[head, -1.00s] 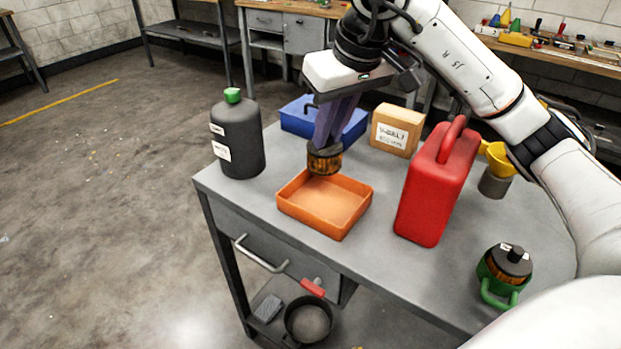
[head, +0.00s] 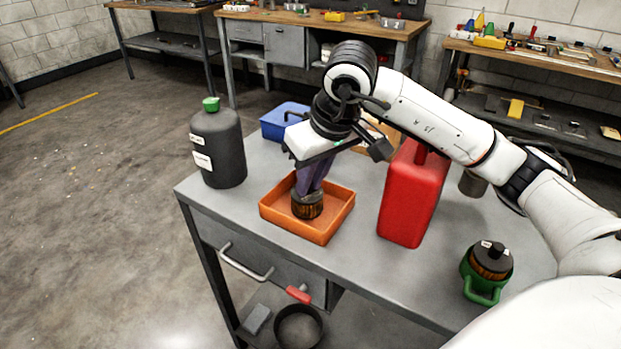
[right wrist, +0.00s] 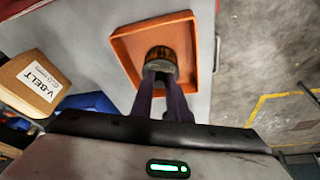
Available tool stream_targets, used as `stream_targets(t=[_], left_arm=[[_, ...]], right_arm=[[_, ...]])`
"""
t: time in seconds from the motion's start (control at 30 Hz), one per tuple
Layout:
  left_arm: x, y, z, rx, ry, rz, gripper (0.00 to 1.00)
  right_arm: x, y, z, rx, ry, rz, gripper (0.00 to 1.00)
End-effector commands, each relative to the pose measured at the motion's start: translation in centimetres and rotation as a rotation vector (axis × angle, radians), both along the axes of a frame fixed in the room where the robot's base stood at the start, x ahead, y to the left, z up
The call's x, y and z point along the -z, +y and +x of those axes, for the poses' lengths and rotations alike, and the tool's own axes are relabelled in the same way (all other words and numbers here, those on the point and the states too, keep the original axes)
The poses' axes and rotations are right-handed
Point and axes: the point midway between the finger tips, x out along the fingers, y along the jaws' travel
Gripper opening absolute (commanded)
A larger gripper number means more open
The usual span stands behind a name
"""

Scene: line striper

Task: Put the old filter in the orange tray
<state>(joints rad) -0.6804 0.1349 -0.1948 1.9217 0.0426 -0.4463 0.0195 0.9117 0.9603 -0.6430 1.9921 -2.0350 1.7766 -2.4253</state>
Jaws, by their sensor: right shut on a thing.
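The old filter (head: 307,207), a short brown-orange cylinder with a dark top, is held in my right gripper (head: 308,190). The gripper's fingers point down and are shut on the filter's top. The filter is within the outline of the orange tray (head: 335,222), near its middle; whether it touches the floor of the tray I cannot tell. In the right wrist view the filter (right wrist: 161,58) shows at the fingertips, over the tray (right wrist: 198,40). My left gripper is not in view.
A dark bottle (head: 219,155) with a green cap stands left of the tray. A red can (head: 408,205) stands close on its right. A blue box (head: 280,122) and a partly hidden V-belt carton (right wrist: 35,82) are behind. A green holder (head: 483,284) with a similar filter (head: 490,263) stands front right.

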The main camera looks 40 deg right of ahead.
Motion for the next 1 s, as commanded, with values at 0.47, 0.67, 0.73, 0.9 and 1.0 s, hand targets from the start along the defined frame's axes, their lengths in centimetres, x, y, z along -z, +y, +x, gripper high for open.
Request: stream_targets(t=[0.47, 0.67, 0.73, 0.9, 1.0], left_arm=[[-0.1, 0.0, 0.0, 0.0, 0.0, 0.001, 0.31], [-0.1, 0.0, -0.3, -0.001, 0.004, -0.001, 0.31], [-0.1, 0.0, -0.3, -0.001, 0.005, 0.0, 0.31], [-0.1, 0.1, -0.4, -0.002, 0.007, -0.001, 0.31], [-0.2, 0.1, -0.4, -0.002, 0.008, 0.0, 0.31]], right_arm=[[0.0, 0.0, 0.0, 0.0, 0.001, 0.0, 0.33], [-2.2, 0.0, -0.6, 0.001, -0.005, 0.0, 0.33], [-3.7, -0.1, -1.1, 0.0, -0.006, -0.001, 0.33], [-7.3, 0.0, -2.4, 0.0, -0.006, 0.0, 0.33], [-9.0, 0.0, -3.1, 0.001, -0.004, 0.0, 0.33]])
